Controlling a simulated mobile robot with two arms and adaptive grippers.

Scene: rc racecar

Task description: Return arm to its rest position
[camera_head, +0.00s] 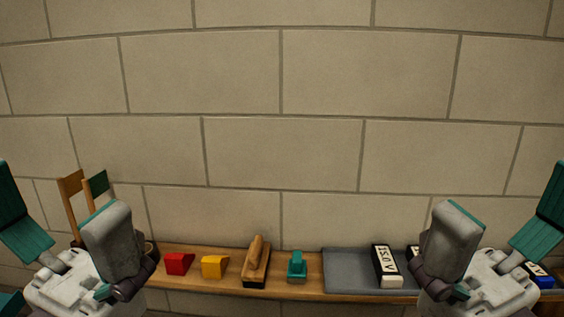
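My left gripper (58,190) is at the lower left, fingers pointing up, with its teal inner pads spread wide apart. My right gripper (508,190) mirrors it at the lower right, also spread open. I see nothing held between the fingers of either one. Both stand in front of the wooden shelf and cover its ends. The arms behind the grippers are mostly out of view.
The wooden shelf (172,284) runs along a block wall (280,140). It bears a red wedge (178,263), yellow wedge (214,266), wooden-handled block (257,262), teal piece (297,266) and grey mat (345,268) with a black-and-white box (386,266). Wooden uprights (72,190) stand left.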

